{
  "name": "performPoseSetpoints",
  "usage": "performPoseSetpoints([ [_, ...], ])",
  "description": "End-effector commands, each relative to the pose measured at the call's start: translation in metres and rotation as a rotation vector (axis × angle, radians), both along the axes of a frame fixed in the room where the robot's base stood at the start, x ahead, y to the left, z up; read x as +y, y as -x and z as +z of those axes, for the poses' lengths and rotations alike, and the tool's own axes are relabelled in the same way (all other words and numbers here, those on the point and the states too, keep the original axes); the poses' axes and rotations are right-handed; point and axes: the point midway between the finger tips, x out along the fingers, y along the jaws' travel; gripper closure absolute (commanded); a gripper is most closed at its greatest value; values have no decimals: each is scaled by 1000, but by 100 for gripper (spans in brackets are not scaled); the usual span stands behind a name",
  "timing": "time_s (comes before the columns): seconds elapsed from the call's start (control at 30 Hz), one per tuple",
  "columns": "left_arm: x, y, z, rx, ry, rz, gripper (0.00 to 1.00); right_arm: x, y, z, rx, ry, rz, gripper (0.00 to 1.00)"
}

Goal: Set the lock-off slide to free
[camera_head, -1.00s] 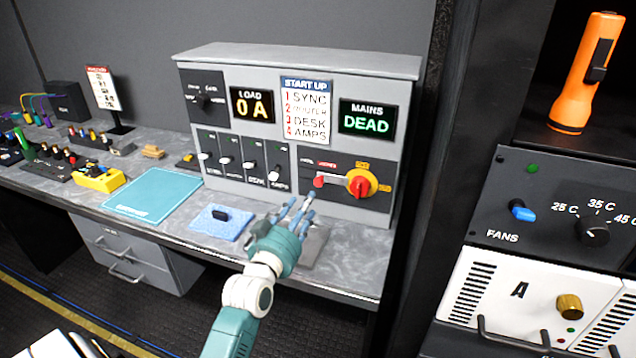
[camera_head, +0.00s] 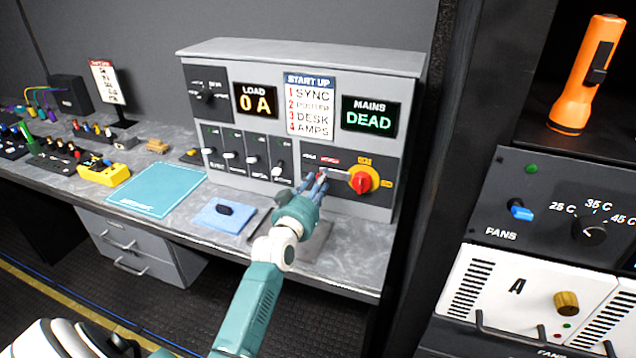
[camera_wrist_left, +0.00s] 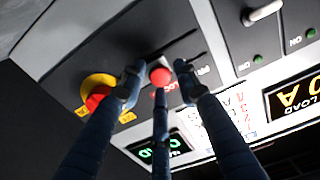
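The lock-off slide shows in the left wrist view as a red knob (camera_wrist_left: 160,75) beside a dark slot, close to red lettering. In the head view its silver bar (camera_head: 338,174) reaches to the red rotary handle (camera_head: 361,183) on a yellow plate; the knob is mostly hidden by my fingers. My left gripper (camera_head: 316,180) is at the panel. In the left wrist view its fingers (camera_wrist_left: 158,72) stand apart around the knob, with small gaps showing beside it; contact is unclear. My right gripper is not in view.
The MAINS display (camera_head: 369,117) reads DEAD and the LOAD display (camera_head: 256,101) reads 0 A. Several white-knobbed switches (camera_head: 254,160) are left of my gripper. A blue pad (camera_head: 223,215) lies on the desk (camera_head: 350,260). A dark rack stands at the right.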

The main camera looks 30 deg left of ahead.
Motion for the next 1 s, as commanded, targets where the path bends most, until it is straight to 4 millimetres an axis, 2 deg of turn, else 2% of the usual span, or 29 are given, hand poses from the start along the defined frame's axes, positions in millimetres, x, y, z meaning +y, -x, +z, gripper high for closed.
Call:
performPoseSetpoints([
  [0.03, 0, 0, 0, 0, 0, 0, 84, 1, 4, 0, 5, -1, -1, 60],
  [0.1, 0, 0, 0, 0, 0, 0, 98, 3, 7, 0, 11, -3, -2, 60],
  [0.13, 0, 0, 0, 0, 0, 0, 100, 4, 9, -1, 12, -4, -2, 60],
  [0.33, 3, 1, -1, 1, -1, 1, 100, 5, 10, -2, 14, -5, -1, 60],
  [0.63, 45, 11, -2, 2, -4, 0, 100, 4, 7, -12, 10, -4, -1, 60],
  [0.97, 49, 12, 0, 1, -1, 2, 100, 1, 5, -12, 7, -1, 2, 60],
  [1.0, 49, 12, 0, 0, -1, 2, 71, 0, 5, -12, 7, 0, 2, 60],
])
